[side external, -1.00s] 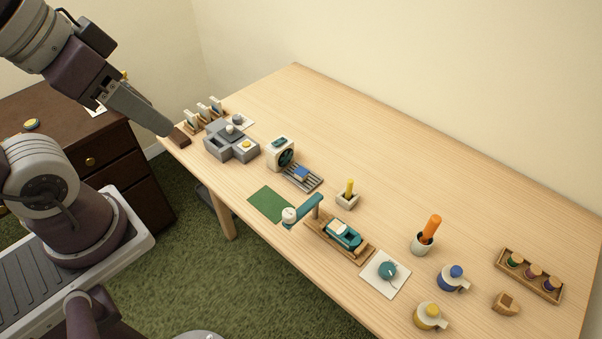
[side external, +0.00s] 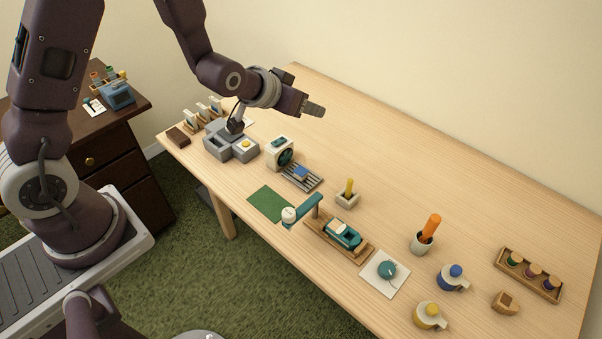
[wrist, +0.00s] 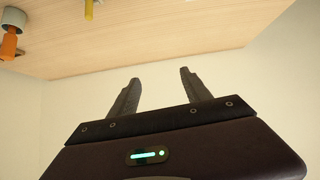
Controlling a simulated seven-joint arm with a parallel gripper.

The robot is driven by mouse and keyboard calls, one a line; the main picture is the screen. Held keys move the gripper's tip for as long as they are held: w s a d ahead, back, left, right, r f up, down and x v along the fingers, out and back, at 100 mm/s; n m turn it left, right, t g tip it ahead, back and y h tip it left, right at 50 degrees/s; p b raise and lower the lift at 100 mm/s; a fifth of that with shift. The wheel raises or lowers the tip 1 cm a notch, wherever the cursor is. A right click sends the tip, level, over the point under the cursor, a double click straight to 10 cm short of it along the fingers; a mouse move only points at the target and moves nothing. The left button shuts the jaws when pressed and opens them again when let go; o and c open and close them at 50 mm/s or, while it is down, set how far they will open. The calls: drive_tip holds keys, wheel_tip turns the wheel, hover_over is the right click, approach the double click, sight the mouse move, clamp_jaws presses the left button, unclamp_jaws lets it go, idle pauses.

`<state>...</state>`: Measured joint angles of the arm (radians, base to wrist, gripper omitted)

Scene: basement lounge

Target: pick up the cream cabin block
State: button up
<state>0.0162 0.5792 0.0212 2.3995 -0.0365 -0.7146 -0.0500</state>
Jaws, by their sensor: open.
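A small cream piece, which looks like the cabin block (side external: 343,228), sits on a teal toy boat (side external: 345,240) on a wooden stand near the table's front edge. It is small in the side view, and I cannot make out its exact shape. The wrist view does not show it. My gripper (side external: 314,108) is raised above the back of the table, well away from the boat and pointing right. In the wrist view its two fingers (wrist: 160,80) are spread with nothing between them.
A teal lamp-like arm (side external: 303,209) stands just left of the boat. A yellow stick in a holder (side external: 347,199), an orange-handled tool in a cup (side external: 424,241), a white card with a teal knob (side external: 399,284) and two jugs stand nearby. The table's back right is clear.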

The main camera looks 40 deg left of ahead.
drive_tip(key=t, duration=0.1)
hover_over(302, 169)
wheel_tip(302, 169, down, 12)
drive_tip(key=r, duration=0.1)
drive_tip(key=s+f, duration=0.2)
drive_tip(key=f, duration=0.1)
drive_tip(key=s+f+t, duration=0.1)
drive_tip(key=s+f, duration=0.1)
drive_tip(key=f, duration=0.1)
drive_tip(key=s+f+t, duration=0.1)
drive_tip(key=s+f, duration=0.1)
drive_tip(key=f, duration=0.1)
drive_tip(key=shift+s+d, duration=0.1)
drive_tip(key=shift+d, duration=0.2)
drive_tip(key=shift+t, duration=0.3)
drive_tip(key=x, duration=0.7)
drive_tip(key=shift+a+r, duration=0.15)
clamp_jaws()
